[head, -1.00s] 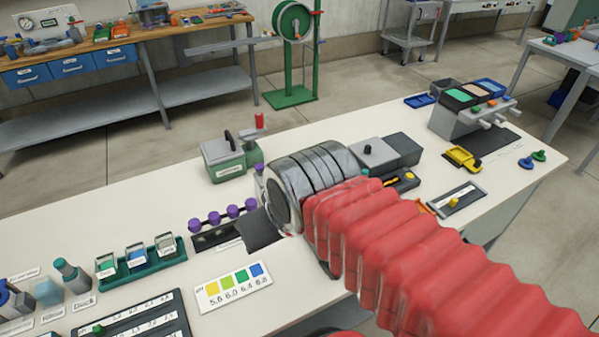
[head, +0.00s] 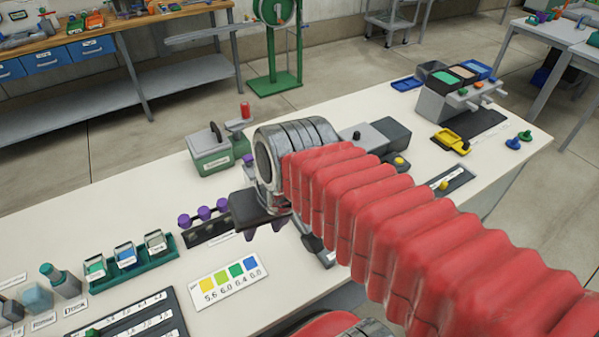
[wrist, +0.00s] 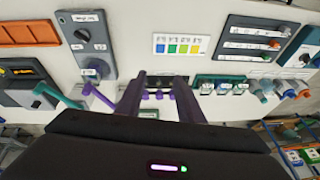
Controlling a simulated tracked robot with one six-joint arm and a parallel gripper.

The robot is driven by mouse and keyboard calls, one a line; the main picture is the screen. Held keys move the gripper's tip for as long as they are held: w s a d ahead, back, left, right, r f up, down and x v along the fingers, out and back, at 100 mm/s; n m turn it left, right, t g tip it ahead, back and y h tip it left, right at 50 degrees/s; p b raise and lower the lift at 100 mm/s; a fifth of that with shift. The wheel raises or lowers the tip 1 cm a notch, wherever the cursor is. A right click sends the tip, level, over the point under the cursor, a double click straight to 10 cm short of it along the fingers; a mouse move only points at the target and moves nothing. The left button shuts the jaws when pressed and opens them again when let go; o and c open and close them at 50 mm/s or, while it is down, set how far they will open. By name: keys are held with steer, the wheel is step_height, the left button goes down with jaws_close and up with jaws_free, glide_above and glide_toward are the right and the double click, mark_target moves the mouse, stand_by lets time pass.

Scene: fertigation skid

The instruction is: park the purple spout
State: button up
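The purple spout (wrist: 104,97) is a short bar in the wrist view, left of my gripper, running from a round pivot at the foot of a grey unit. In the head view a small bit of purple (head: 248,160), perhaps its end, shows beside my wrist; my arm hides the rest.
A teal bar (wrist: 62,97) lies left of the spout. The grey unit with a black knob (wrist: 92,42) stands close by. A green box (head: 211,155) is behind my wrist.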

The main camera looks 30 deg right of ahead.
steer(key=w+d+f+m+y, duration=0.2)
steer(key=f+m+y, duration=0.25)
steer(key=m, duration=0.25)
steer(key=w+d+f+m+y, duration=0.25)
steer(key=f+m+y, duration=0.2)
steer(key=m, duration=0.25)
steer(key=d+f+m+t+h, duration=0.2)
steer(key=d+m+t, duration=1)
steer(key=d, duration=0.9)
steer(key=f+m, duration=0.1)
steer(key=m, duration=0.2)
steer(key=shift+w+f+m+h, duration=0.3)
steer(key=shift+w, duration=0.1)
steer(key=shift+w, duration=0.1)
steer(key=shift+r+x, duration=0.2)
steer(key=shift+x, duration=6.65)
steer(key=shift+c, duration=0.3)
